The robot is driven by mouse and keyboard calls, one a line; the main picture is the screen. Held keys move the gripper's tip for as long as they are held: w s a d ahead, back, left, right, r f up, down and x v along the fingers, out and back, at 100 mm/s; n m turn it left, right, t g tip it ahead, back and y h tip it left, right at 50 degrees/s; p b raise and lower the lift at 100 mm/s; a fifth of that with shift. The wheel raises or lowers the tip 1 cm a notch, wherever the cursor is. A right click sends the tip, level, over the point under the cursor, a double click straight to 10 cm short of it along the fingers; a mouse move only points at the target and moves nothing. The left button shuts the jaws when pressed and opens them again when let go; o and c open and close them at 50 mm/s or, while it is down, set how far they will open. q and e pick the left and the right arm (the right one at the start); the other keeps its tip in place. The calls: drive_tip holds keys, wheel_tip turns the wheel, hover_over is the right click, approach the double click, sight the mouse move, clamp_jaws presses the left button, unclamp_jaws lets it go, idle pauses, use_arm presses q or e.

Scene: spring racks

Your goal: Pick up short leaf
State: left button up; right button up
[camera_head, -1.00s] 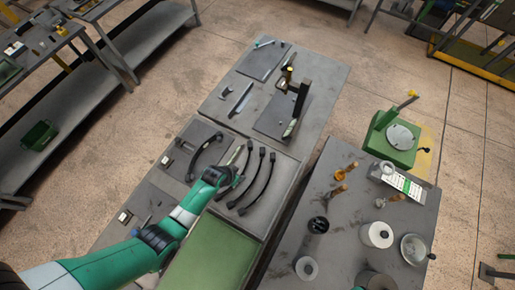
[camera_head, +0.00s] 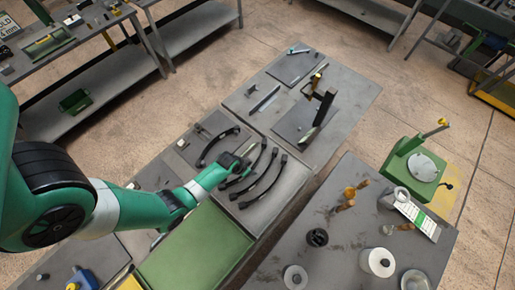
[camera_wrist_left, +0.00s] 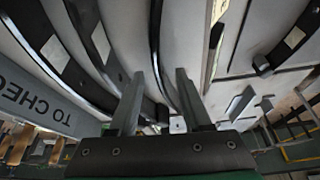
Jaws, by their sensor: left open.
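Several dark curved leaves lie in a row on the grey tray. The longest-looking one (camera_head: 268,187) is at the right, and another leaf (camera_head: 257,164) lies just left of it. The one nearest my gripper, apparently the short leaf, is partly hidden by it in the head view. My left gripper (camera_head: 232,168) is over the tray's left part. In the left wrist view the open, empty fingers (camera_wrist_left: 158,95) point at the leaves, with one dark leaf (camera_wrist_left: 156,40) running between them. Whether they touch it, I cannot tell. My right gripper is not in view.
Another curved leaf (camera_head: 217,146) lies on a dark mat left of the tray. A green panel (camera_head: 196,250) lies in front. A black upright stand (camera_head: 318,110) is behind.

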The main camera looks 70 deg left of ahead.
use_arm(q)
drive_tip(key=shift+a+f, duration=0.1)
drive_tip(key=shift+f, duration=0.25)
drive_tip(key=shift+c, duration=0.3)
clamp_jaws()
drive_tip(key=shift+w+r, duration=0.1)
drive_tip(key=shift+w, duration=0.05)
